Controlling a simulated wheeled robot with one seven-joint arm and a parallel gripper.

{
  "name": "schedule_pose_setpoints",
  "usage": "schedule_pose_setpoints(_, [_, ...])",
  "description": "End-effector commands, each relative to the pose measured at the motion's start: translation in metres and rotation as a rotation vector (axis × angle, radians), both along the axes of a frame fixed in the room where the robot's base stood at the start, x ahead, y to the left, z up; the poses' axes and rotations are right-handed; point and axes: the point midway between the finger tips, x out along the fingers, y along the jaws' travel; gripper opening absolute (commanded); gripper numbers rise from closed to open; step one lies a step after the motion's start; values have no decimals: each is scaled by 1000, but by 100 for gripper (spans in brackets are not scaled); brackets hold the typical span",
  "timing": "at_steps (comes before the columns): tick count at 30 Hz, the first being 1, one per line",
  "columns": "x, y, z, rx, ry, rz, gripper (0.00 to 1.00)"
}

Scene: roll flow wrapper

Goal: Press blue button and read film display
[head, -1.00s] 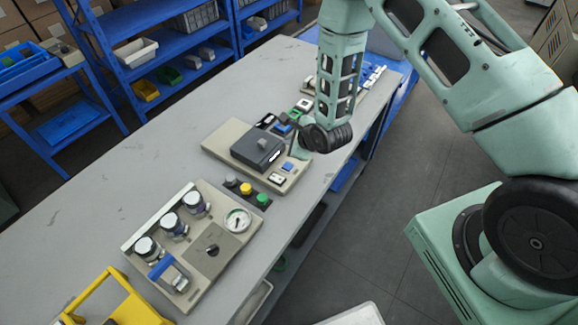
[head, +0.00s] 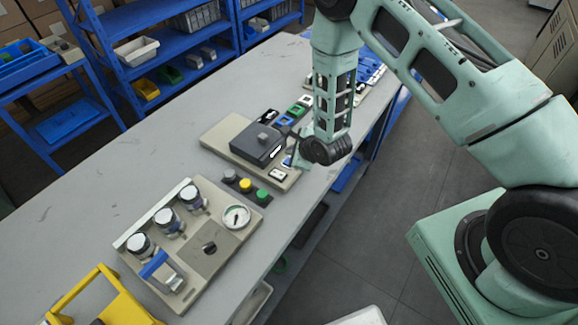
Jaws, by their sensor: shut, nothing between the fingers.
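A beige panel (head: 222,135) lies on the grey bench and carries a dark box (head: 258,143) with a small grey knob on top. A blue button (head: 287,161) shows at the panel's right end, partly covered by my gripper. My gripper (head: 297,157) is small in view, shut and empty, at or just above the blue button. I cannot tell whether it touches it. A small white piece with dark marks (head: 278,174) sits in front of the button. I cannot make out a film display or any reading.
Grey, yellow (head: 245,185) and green knobs stand in front of the panel. A gauge board (head: 205,262) with several cylinders and a yellow carrier (head: 125,305) are nearer. Small coloured frames (head: 295,110) lie behind. The bench's left side is clear.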

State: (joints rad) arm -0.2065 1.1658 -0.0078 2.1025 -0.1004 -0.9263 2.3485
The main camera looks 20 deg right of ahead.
Motion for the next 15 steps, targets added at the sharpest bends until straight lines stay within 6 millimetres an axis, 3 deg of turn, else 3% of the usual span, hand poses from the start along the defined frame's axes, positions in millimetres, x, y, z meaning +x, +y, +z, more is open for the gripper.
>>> schedule_pose_setpoints(1, [0,-1,-12,1,0,-2,0])
schedule_pose_setpoints(4, [0,-1,-17,0,0,-2,0])
schedule_pose_setpoints(15, [0,0,-18,0,-1,-1,0])
